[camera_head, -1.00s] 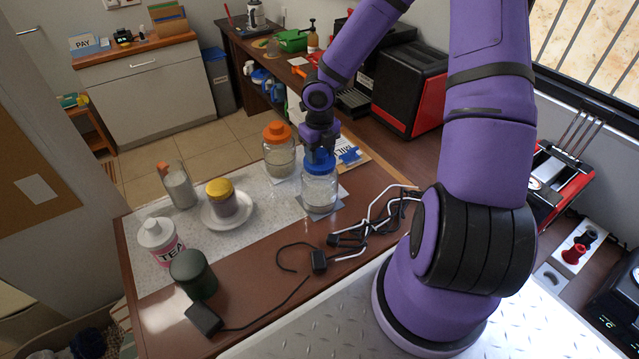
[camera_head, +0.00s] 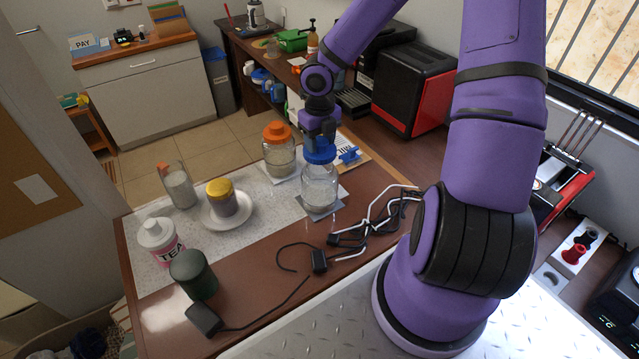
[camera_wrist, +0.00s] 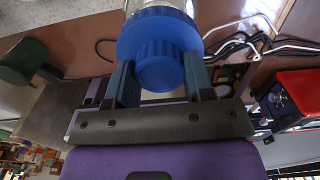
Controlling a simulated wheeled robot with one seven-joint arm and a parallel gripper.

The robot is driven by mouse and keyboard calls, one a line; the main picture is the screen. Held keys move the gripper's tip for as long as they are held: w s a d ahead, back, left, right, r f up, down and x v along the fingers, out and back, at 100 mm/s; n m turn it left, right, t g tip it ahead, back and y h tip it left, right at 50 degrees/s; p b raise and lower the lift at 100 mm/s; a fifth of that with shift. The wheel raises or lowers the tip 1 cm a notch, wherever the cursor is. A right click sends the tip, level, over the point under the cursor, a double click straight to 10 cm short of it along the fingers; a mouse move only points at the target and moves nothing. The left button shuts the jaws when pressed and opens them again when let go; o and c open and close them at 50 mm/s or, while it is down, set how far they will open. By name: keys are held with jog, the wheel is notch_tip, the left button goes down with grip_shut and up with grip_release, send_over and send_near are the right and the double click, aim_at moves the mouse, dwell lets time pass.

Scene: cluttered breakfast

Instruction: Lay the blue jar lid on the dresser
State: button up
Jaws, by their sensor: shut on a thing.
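The blue jar lid (camera_head: 319,152) is held between the fingers of my gripper (camera_head: 320,142), at or just above the mouth of a clear glass jar (camera_head: 319,190). Any gap between lid and jar is too small to tell. In the wrist view, the lid (camera_wrist: 160,50) shows its ribbed knob between the two fingers (camera_wrist: 162,84), with the jar's glass (camera_wrist: 165,5) behind it. The dresser (camera_head: 150,95), with pale fronts and a wooden top, stands at the back left, away from my gripper.
An orange-lidded jar (camera_head: 279,155) stands close left of my gripper. A yellow-lidded jar (camera_head: 222,198) on a saucer, a tea canister (camera_head: 160,240) and a dark green canister (camera_head: 192,273) stand farther left. The dresser top holds a PAY sign (camera_head: 84,44) and small items, with bare wood at its front.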

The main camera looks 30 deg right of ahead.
jog(key=shift+r, duration=0.4)
